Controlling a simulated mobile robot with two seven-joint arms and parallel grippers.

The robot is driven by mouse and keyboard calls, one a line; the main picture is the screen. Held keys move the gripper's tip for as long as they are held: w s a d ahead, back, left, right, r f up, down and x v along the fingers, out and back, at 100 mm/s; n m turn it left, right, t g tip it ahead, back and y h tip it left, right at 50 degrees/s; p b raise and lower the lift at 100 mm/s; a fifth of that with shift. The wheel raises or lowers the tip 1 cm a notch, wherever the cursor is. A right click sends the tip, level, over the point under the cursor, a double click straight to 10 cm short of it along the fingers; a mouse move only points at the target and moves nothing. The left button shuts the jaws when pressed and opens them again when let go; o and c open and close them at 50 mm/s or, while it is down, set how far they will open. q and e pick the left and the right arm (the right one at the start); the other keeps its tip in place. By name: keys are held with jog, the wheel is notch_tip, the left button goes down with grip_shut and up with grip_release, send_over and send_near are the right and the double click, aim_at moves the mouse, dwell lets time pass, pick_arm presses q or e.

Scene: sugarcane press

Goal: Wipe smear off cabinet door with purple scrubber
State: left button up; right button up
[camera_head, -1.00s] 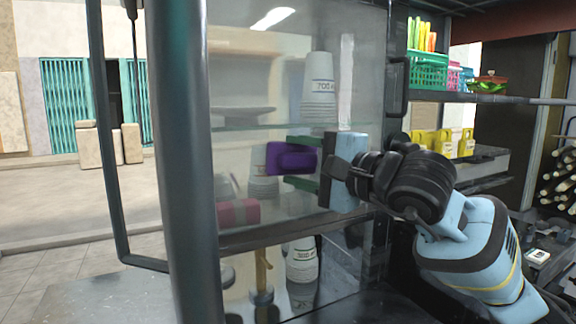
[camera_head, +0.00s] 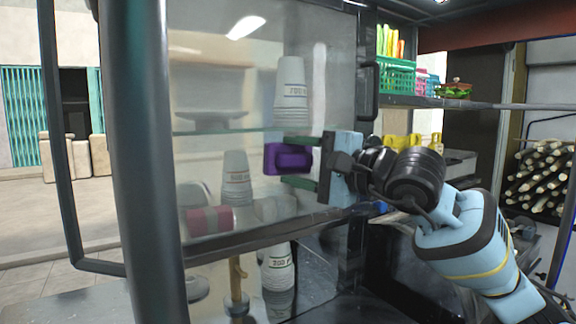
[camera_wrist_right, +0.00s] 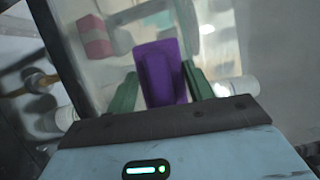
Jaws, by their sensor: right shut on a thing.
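The purple scrubber (camera_head: 288,159) is held in my right gripper (camera_head: 302,163), with a green finger on each side of it. In the right wrist view the scrubber (camera_wrist_right: 160,72) stands out between the green fingers (camera_wrist_right: 161,92), in front of the door. The cabinet door (camera_head: 215,90) is a large clear pane with dark frame edges. The scrubber is at or very near the pane; I cannot tell if it touches. A pale vertical streak (camera_head: 319,80) shows on the pane above right of the scrubber; I cannot tell whether it is smear or reflection. My left gripper is out of view.
Behind the pane are stacked cups (camera_head: 291,92), a glass shelf and a pink block (camera_head: 208,220). A dark door handle (camera_head: 368,90) stands right of the pane. A thick dark post (camera_head: 150,160) is at left. A shelf with a green basket (camera_head: 396,76) is at right.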

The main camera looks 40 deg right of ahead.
aim_at(313, 161)
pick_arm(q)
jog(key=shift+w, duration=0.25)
pick_arm(e)
jog(key=shift+d, duration=0.25)
jog(key=shift+d+f, duration=0.1)
jog(key=shift+d, duration=0.1)
jog(key=shift+d+b, duration=0.55)
jog(key=shift+d, duration=0.75)
jog(key=shift+s+d, duration=0.15)
jog(key=shift+d, duration=0.25)
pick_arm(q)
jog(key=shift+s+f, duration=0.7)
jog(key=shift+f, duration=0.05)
